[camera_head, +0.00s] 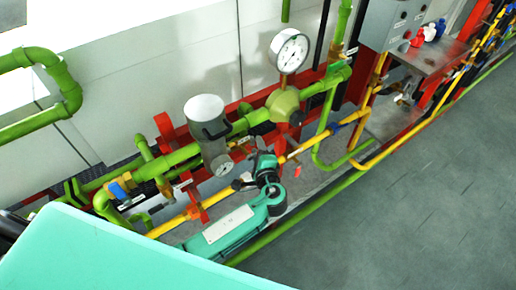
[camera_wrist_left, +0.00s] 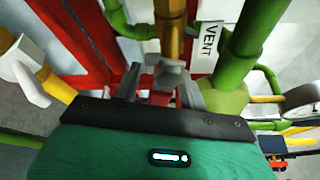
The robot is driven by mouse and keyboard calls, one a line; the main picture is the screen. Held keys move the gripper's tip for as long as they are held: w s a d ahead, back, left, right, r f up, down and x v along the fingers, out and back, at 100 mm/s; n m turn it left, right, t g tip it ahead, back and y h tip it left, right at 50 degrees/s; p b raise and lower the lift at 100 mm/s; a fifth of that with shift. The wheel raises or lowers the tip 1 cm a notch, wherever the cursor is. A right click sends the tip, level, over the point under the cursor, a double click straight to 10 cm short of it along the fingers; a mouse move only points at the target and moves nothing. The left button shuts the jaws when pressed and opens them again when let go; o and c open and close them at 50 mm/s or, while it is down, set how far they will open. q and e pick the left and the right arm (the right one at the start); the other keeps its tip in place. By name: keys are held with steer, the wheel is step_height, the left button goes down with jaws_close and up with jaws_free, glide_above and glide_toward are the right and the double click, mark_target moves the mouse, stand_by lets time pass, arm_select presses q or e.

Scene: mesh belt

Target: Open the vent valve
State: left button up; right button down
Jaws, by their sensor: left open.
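My left gripper (camera_head: 262,160) reaches in among the pipes in the head view, below the round dial gauge. In the left wrist view its two grey fingers (camera_wrist_left: 163,88) are open and stand apart near the foot of a brass-coloured pipe (camera_wrist_left: 170,38). A small grey piece, perhaps the valve's handle, shows between the fingers; I cannot tell whether they touch it. A white VENT label (camera_wrist_left: 210,44) is just right of the brass pipe. In the head view the vent valve itself is hidden or too small to make out. My right gripper is not in view.
Green pipes (camera_head: 182,155) and a yellow pipe (camera_head: 310,143) run close around the gripper. A grey cylinder (camera_head: 207,125) stands to its left and a dial gauge (camera_head: 289,51) above it. A blue-handled valve (camera_head: 118,190) is farther left. Grey floor (camera_head: 410,190) is clear at right.

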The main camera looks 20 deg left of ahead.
arm_select(q)
jaws_close()
steer(key=n+b, duration=0.1)
steer(key=b, duration=0.2)
steer(key=r+n+t+b, duration=0.1)
steer(key=b, duration=0.2)
steer(key=shift+w+r+n+y+b, duration=0.1)
steer(key=shift+n+y+b, duration=0.2)
steer(key=shift+n+b, duration=0.1)
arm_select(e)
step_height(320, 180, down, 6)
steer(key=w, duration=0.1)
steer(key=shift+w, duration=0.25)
arm_select(q)
jaws_free()
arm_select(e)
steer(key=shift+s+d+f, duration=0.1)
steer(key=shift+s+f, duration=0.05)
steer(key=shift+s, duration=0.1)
arm_select(q)
steer(key=shift+d, duration=0.1)
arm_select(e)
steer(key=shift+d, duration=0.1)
